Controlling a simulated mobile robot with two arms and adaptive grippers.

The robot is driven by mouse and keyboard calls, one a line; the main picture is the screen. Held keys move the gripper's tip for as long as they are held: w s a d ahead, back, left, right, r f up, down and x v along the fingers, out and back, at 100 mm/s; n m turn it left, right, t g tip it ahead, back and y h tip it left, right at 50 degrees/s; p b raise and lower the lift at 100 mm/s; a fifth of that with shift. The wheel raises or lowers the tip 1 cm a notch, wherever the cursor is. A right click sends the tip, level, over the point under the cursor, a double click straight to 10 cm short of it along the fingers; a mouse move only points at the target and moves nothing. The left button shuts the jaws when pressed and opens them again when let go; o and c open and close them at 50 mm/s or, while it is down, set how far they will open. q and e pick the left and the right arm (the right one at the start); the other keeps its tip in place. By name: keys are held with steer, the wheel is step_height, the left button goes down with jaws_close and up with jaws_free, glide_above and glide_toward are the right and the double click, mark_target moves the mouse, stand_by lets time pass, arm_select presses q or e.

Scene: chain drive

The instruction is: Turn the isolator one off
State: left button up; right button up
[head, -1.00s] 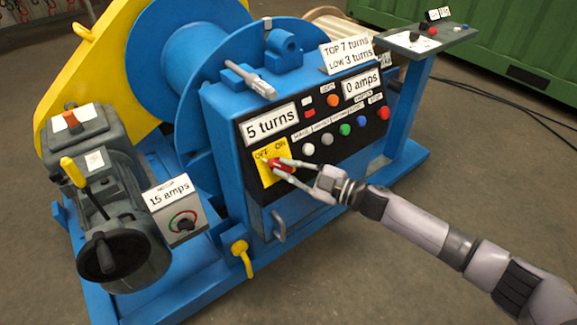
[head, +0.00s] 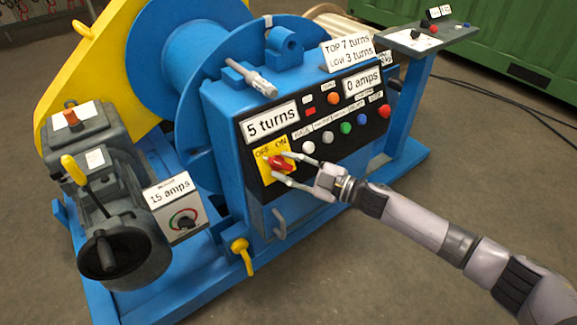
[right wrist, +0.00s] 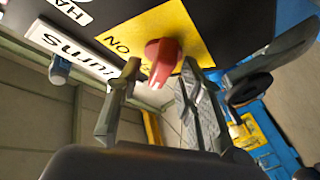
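The isolator is a red knob (head: 281,163) on a yellow plate (head: 264,172) marked OFF and ON, at the lower left of the black control panel. The knob also shows in the right wrist view (right wrist: 162,58), with ON readable beside it. I cannot tell which mark the knob points to. My right gripper (head: 280,166) is open, its fingertips spread on either side of the knob close to the panel. In the right wrist view the knob shows between the finger ends, with a gap visible on each side. My left gripper is not in view.
The panel (head: 315,162) carries white, green, blue and red buttons right of the isolator. A gauge box (head: 176,208) and grey motor (head: 113,205) stand at left. A side stand (head: 430,40) is at upper right. Floor at lower right is clear apart from my arm.

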steer(key=v, duration=1.2)
